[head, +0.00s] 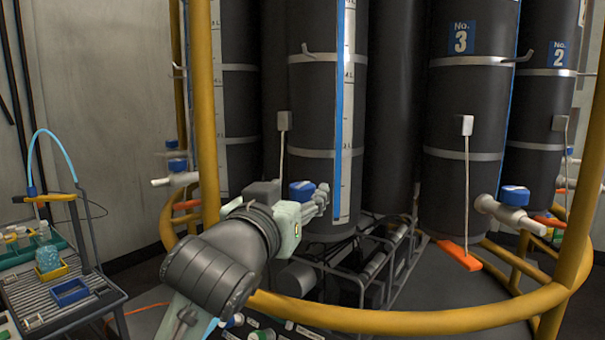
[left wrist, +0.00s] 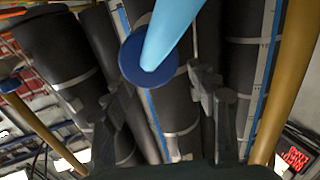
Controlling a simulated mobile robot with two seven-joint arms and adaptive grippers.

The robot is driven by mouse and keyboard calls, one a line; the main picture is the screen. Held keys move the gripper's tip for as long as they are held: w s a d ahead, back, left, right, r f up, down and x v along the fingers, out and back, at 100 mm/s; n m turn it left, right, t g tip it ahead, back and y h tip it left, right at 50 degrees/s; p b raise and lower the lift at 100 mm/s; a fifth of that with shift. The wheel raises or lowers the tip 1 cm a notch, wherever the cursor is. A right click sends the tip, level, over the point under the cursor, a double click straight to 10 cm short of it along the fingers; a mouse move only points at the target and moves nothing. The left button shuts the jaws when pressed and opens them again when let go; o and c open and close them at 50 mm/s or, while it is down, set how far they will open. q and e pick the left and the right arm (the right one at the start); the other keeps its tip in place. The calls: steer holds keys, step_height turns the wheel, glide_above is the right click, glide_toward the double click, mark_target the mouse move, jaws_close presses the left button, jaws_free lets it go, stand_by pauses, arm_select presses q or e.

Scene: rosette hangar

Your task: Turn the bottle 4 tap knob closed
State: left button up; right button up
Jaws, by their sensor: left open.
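A blue tap knob (head: 302,190) shows at the lower front of the middle black bottle (head: 310,100), which has a scale strip; its number is not in view. My left gripper (head: 318,203) is right at this knob, and its housing hides most of the tap body. In the left wrist view, the two dark fingers (left wrist: 160,105) are spread apart. A round dark-blue disc (left wrist: 152,58) with a light-blue cylinder shows between and above the fingers; I cannot tell whether they touch it. My right gripper is in neither view.
A yellow rail (head: 400,322) curves around the bottles, with an upright post (head: 207,110) left of my arm. Other blue-knobbed taps stand at right (head: 515,195) and left (head: 177,165). A cart (head: 65,290) with small containers stands at the left.

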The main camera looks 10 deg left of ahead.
mark_target(298, 191)
arm_select(q)
steer(key=shift+w+d+f, duration=0.1)
steer(key=shift+w+d, duration=0.05)
steer(key=shift+w, duration=1.9)
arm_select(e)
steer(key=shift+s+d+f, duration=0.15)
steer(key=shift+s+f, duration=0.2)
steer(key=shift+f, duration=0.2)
arm_select(q)
steer(key=shift+c, duration=0.6)
steer(key=c, duration=1.1)
